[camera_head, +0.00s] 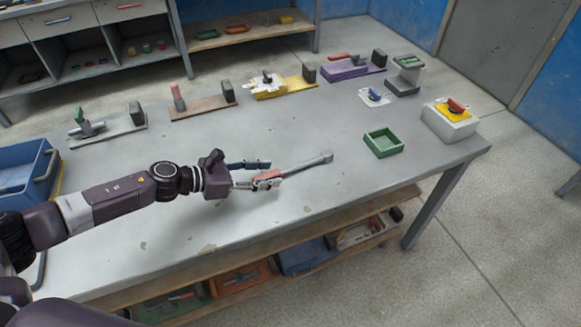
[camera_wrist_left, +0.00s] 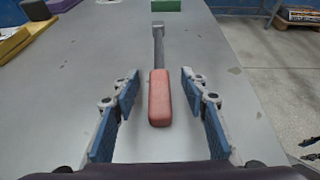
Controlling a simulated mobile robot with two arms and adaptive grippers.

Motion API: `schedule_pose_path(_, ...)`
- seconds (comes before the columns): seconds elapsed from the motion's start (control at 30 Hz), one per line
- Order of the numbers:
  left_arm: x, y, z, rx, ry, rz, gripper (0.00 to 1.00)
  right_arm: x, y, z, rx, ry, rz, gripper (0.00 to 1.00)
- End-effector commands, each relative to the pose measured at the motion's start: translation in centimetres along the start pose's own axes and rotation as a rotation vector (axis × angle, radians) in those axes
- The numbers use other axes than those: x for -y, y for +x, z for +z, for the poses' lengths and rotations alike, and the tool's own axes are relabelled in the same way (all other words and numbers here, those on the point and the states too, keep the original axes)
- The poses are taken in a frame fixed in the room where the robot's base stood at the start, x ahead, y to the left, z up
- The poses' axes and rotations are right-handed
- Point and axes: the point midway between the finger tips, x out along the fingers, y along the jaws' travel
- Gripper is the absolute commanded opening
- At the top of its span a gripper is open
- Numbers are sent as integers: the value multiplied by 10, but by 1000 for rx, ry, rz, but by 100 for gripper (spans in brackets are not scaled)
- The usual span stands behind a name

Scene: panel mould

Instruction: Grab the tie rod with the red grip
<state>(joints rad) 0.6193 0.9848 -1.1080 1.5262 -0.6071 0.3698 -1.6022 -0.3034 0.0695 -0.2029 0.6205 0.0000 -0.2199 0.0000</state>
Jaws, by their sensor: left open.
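The tie rod (camera_head: 309,164) lies on the grey table, its grey shaft reaching to the right and ending in a thicker head. Its red grip (camera_head: 268,175) is partly hidden by my left gripper (camera_head: 258,173). In the left wrist view the red grip (camera_wrist_left: 160,98) lies between the two blue-padded fingers of the left gripper (camera_wrist_left: 158,92), near their tips. The fingers stand apart with a gap on both sides of the grip, so the gripper is open. The grey shaft (camera_wrist_left: 158,45) points away from the gripper. My right gripper does not show.
A green tray (camera_head: 383,143) and a box with a red knob (camera_head: 450,120) stand at the right of the table (camera_head: 220,232). Several fixtures on boards line the far side. A blue crate (camera_head: 28,172) is at the left. The table around the rod is clear.

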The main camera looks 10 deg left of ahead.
Motion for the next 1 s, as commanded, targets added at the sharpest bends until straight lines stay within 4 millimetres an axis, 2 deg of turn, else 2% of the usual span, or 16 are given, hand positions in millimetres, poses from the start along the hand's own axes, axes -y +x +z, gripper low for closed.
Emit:
schedule_pose_path(0.07, -2, 12, 5, 2, 1, -1, 41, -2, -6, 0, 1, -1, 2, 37)
schedule_pose_path(0.2, -1, 27, 2, 1, -1, -1, 41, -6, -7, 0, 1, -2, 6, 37)
schedule_pose_path(0.5, -2, 30, 1, 1, -1, 1, 40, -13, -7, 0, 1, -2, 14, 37)
schedule_pose_path(0.87, -2, 30, 1, 1, -1, 1, 0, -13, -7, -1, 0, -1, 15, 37)
schedule_pose_path(1.0, -2, 30, 2, 3, -1, 1, 0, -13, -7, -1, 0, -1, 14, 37)
